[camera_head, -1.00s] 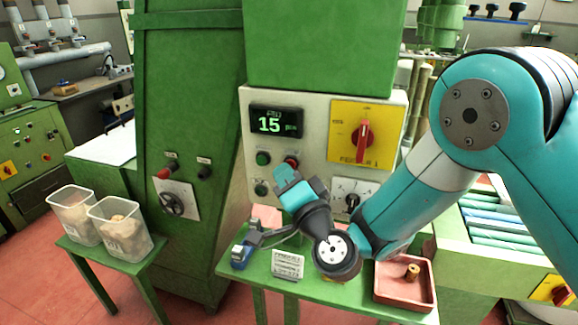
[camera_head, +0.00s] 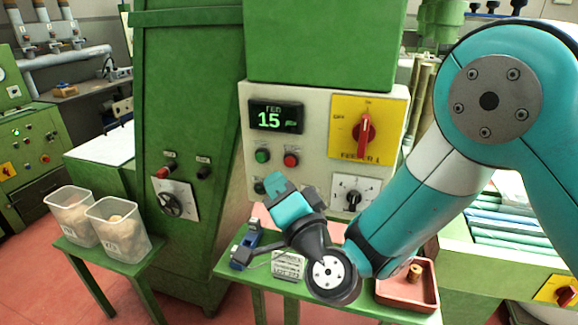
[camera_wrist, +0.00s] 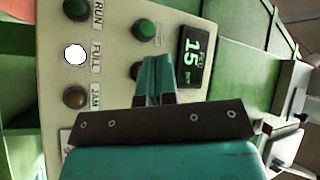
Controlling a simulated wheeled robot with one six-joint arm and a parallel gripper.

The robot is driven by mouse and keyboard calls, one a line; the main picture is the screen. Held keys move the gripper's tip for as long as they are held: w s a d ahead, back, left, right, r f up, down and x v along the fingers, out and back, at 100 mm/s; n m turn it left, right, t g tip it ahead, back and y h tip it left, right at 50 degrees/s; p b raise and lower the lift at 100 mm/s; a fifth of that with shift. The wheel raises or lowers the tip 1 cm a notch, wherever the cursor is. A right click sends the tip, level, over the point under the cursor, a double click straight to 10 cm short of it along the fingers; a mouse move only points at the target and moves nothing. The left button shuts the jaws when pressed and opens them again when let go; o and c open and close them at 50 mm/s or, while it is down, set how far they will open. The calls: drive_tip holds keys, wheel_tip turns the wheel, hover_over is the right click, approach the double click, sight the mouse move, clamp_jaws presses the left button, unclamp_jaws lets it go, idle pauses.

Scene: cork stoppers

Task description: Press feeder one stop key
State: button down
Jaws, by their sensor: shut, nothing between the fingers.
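The feeder one panel (camera_head: 312,112) is cream with a yellow plate that reads FEEDER 1. A red key (camera_head: 291,160) sits below the display, right of a green key (camera_head: 262,156); their labels are too small to read. My gripper (camera_head: 274,184) is shut and empty, below and a little left of the red key in the head view. In the wrist view, the shut fingers (camera_wrist: 156,62) partly cover the red key (camera_wrist: 136,71); the green key (camera_wrist: 145,30) is clear. I see no clear contact with the panel.
The display (camera_head: 276,117) reads 15. A red rotary switch (camera_head: 364,132) and a black knob (camera_head: 353,199) are to the right. In the wrist view, the FULL lamp (camera_wrist: 75,54) is white. Below are a blue tool (camera_head: 246,247), a lot card (camera_head: 288,265) and a red tray (camera_head: 407,303).

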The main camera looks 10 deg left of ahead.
drive_tip(key=shift+s, duration=1.1)
drive_tip(key=shift+a+r, duration=0.1)
drive_tip(key=s+d+r+n+g+y, duration=0.2)
drive_tip(key=s+d+r+n+g, duration=0.1)
drive_tip(key=r+n+g, duration=0.45)
drive_tip(key=s+d+f+n+g+h, duration=0.1)
drive_tip(key=s+d+g+h, duration=0.1)
drive_tip(key=s+d, duration=0.3)
drive_tip(key=s+d+f+n+g+h, duration=0.1)
drive_tip(key=s+d+f+g+h, duration=0.1)
drive_tip(key=d, duration=0.9)
drive_tip(key=s+d+f+n+g+h, duration=0.1)
drive_tip(key=s+d+g+h, duration=0.3)
drive_tip(key=s+d+h, duration=0.3)
drive_tip(key=shift+s+d+f, duration=0.35)
drive_tip(key=shift+d, duration=0.1)
